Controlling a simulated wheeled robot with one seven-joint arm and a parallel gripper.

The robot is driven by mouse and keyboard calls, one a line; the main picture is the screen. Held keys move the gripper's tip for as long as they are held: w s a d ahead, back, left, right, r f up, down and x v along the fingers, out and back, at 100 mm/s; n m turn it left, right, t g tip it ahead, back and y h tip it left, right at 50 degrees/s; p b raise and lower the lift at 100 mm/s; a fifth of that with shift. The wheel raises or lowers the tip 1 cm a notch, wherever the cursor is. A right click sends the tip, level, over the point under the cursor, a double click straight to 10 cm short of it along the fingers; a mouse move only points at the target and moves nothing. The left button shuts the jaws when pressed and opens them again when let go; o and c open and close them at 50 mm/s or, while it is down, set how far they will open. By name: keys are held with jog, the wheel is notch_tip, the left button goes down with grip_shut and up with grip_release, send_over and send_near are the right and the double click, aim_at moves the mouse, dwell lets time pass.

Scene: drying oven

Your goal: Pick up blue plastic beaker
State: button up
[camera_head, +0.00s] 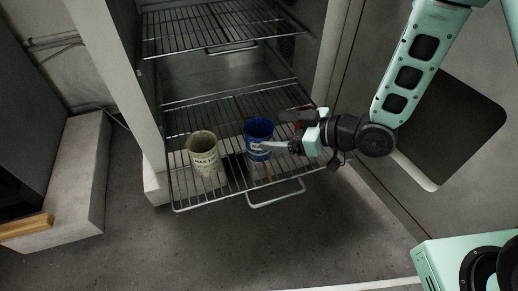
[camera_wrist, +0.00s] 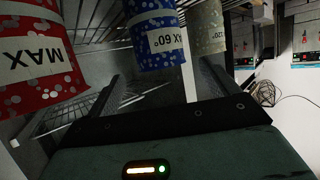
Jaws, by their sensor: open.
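The blue plastic beaker (camera_head: 257,131) stands on the pulled-out lower wire rack, with a white label on its side. It also shows in the wrist view (camera_wrist: 153,30), where its label reads 60° and it appears upside down. My gripper (camera_head: 276,147) is at its right side in the head view, pointing left towards it. In the wrist view the two dark fingers of my gripper (camera_wrist: 160,75) are apart, with the blue beaker ahead between them. The gripper is open and holds nothing. Whether a finger touches the beaker I cannot tell.
A beige beaker (camera_head: 203,158) stands left of the blue one on the lower rack (camera_head: 222,197). A red beaker (camera_wrist: 35,70) stands close by, mostly hidden behind my gripper in the head view. An upper rack (camera_head: 200,38) sits above inside the oven. The open door (camera_head: 455,125) is at the right.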

aim_at(248, 130)
jog(key=x, duration=0.2)
jog(key=shift+w+a+f+b, duration=0.15)
jog(key=shift+a+b, duration=0.2)
jog(key=shift+b, duration=0.05)
jog(key=b+x, duration=0.3)
jog(key=x, duration=0.2)
jog(key=shift+f+b, duration=0.2)
jog(key=shift+b, duration=0.15)
jog(key=shift+a, duration=0.15)
jog(key=shift+r, duration=0.1)
jog(key=c, duration=1.1)
